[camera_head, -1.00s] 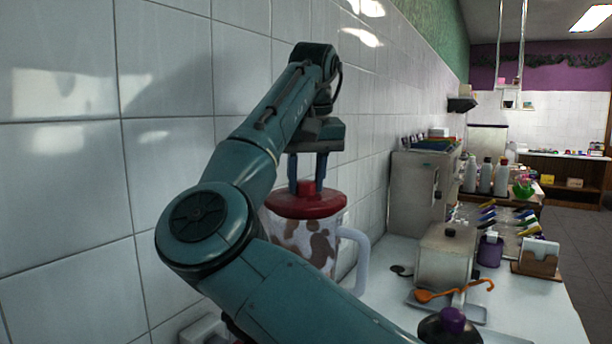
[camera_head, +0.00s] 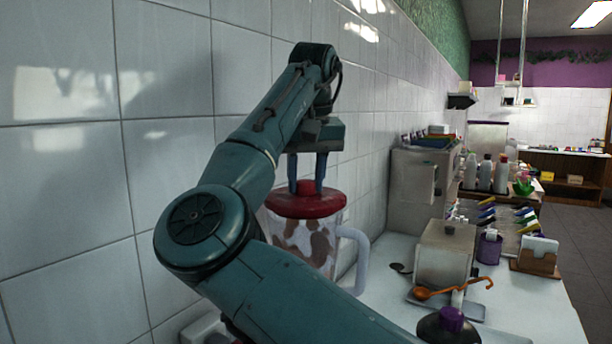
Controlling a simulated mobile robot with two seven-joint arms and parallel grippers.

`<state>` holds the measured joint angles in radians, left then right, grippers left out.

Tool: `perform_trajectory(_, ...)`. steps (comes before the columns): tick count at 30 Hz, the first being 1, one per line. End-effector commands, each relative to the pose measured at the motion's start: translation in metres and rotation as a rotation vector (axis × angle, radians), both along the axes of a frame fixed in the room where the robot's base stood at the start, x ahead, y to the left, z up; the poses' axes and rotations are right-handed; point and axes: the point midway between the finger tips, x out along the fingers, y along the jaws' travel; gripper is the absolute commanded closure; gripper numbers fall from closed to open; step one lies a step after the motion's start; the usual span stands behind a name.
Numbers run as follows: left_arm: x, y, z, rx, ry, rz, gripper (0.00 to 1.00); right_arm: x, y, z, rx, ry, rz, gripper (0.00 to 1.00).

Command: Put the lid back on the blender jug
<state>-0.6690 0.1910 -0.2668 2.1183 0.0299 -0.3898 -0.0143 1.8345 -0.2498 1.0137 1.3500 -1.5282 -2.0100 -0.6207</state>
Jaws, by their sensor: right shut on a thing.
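A red lid (camera_head: 306,205) with a knob sits level at the top of the blender jug (camera_head: 312,243). The jug is clear with brown patches and has a pale handle on its right side. My right gripper (camera_head: 307,187) points straight down and is shut on the lid's knob. The lid's underside and the jug's rim meet in view, but I cannot tell whether the lid is fully seated. My right forearm hides the lower part of the jug. My left gripper is not in view.
A tiled wall stands close behind the jug. To the right on the white counter are a metal box (camera_head: 445,257), an orange ladle (camera_head: 455,289), a dark jar with a purple knob (camera_head: 450,322), a purple cup (camera_head: 489,249) and a napkin holder (camera_head: 537,258).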

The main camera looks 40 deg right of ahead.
Motion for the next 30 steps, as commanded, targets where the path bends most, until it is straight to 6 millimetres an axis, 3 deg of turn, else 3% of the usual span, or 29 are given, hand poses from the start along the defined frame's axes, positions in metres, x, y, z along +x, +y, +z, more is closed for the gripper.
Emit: perform_trajectory(30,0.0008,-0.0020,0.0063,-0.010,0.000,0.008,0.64,-0.0001,0.0001,-0.0029,0.000,0.000,0.000,0.91)
